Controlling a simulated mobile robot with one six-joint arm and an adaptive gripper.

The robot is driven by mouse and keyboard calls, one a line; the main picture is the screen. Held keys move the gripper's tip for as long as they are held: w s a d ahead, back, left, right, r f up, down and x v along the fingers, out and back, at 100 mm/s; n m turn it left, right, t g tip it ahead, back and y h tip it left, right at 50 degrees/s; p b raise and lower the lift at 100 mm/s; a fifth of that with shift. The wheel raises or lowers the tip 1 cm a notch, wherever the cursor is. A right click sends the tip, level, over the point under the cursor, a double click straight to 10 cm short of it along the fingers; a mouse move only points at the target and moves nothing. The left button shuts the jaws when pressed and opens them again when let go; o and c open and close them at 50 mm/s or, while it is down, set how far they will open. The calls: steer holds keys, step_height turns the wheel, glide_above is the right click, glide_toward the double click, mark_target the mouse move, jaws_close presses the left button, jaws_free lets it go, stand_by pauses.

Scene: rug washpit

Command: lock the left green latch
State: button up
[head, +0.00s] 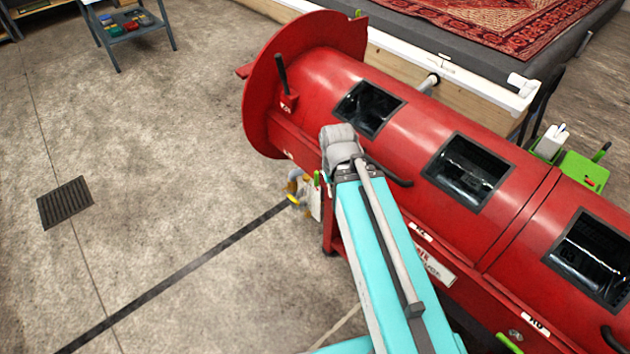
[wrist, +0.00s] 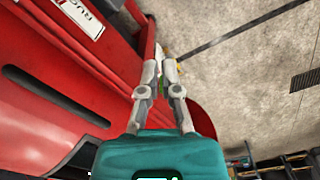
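The red drum machine (head: 330,85) lies across the upper right of the head view. A small green piece (head: 316,178), probably the left green latch, shows at its lower front edge, beside a white tag (head: 315,203). My teal arm covers the front around it. A green bit (wrist: 161,89) also shows between my fingers in the wrist view. My gripper (wrist: 163,65) points along the machine's red side, its two grey fingers apart with a narrow gap. I cannot tell whether they touch the latch. Another green handle (head: 509,343) is at the bottom right of the head view.
A grey drain grate (head: 65,203) lies in the concrete floor at left, with open floor around it. A dark handle (head: 282,75) stands on the machine's end. A blue table (head: 128,28) is at top left, and a rug (head: 490,25) lies behind the machine.

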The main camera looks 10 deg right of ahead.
steer(key=o, duration=0.4)
steer(key=shift+w+f+b, duration=0.15)
steer(key=shift+f+b, duration=0.25)
steer(key=shift+o, duration=1.2)
steer(key=w+d+f+n+h+b, duration=0.1)
steer(key=w+f+n+h+b, duration=0.3)
steer(key=f+b, duration=0.5)
steer(key=shift+w+f+n+t+h+b, duration=0.25)
steer(key=shift+w+n+t+b, duration=0.2)
steer(key=shift+n+b, duration=0.5)
steer(key=n+t+h+b, duration=0.95)
steer(key=n+b, duration=0.85)
steer(key=b, duration=1.2)
glide_toward(315, 176)
steer(key=a+g+h, duration=0.1)
steer(key=a+h, duration=0.1)
steer(key=a, duration=0.1)
steer(key=shift+s+a+f, duration=0.15)
steer(key=shift+s, duration=0.05)
steer(key=shift+f+x, duration=0.15)
steer(key=shift+x, duration=3.3)
steer(key=shift+f+x, duration=0.2)
steer(key=shift+x, duration=3.25)
